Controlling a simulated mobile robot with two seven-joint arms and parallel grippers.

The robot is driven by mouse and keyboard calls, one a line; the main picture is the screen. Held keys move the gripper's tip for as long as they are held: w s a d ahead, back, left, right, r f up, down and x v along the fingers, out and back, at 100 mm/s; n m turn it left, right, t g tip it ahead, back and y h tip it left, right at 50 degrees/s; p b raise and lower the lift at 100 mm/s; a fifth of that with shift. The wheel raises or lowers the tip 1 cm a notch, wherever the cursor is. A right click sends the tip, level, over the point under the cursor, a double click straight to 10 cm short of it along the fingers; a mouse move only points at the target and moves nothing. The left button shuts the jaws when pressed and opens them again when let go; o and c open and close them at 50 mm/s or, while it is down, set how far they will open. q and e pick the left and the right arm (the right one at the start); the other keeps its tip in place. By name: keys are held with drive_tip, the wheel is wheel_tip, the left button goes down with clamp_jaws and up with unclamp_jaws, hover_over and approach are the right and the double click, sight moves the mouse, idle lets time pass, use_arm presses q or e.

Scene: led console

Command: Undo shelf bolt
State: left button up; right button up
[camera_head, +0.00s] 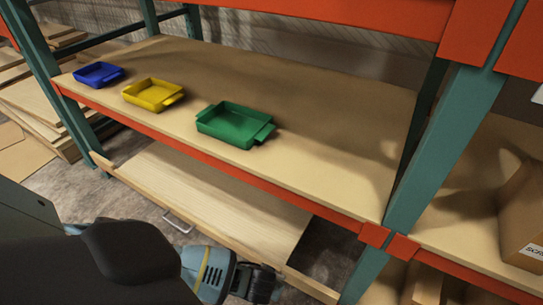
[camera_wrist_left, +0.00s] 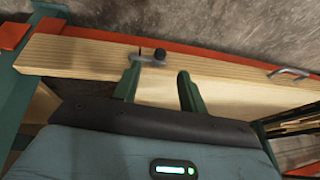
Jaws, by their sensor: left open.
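The shelf bolt (camera_wrist_left: 147,60) is a small metal piece with a round black knob (camera_wrist_left: 159,54), on the pale wooden front board in the left wrist view. My left gripper (camera_wrist_left: 158,72) is open, with its two dark green fingers apart just below the bolt in that view. The left finger's tip is close to the bolt's metal part; I cannot tell if they touch. Nothing is between the fingers except the board behind them. In the head view my left arm and gripper (camera_head: 258,283) reach in at the bottom, and the bolt cannot be made out. My right gripper is not in view.
The wooden drawer (camera_head: 200,192) under the orange-edged shelf (camera_head: 330,150) has a metal handle (camera_head: 178,222), also seen in the wrist view (camera_wrist_left: 290,72). Blue (camera_head: 98,74), yellow (camera_head: 152,94) and green (camera_head: 235,124) trays stand on the shelf. A green post (camera_head: 440,150) stands right.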

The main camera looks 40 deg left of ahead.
use_arm(q)
drive_tip(key=b+x, duration=0.4)
drive_tip(key=x, duration=0.4)
drive_tip(key=shift+w+a+b, duration=0.25)
drive_tip(key=shift+w+b, duration=0.05)
drive_tip(key=shift+b, duration=0.05)
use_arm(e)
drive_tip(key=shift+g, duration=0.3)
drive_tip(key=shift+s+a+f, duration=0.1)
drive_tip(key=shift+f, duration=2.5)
use_arm(q)
drive_tip(key=shift+r, duration=0.1)
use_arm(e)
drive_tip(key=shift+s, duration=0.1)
use_arm(q)
clamp_jaws()
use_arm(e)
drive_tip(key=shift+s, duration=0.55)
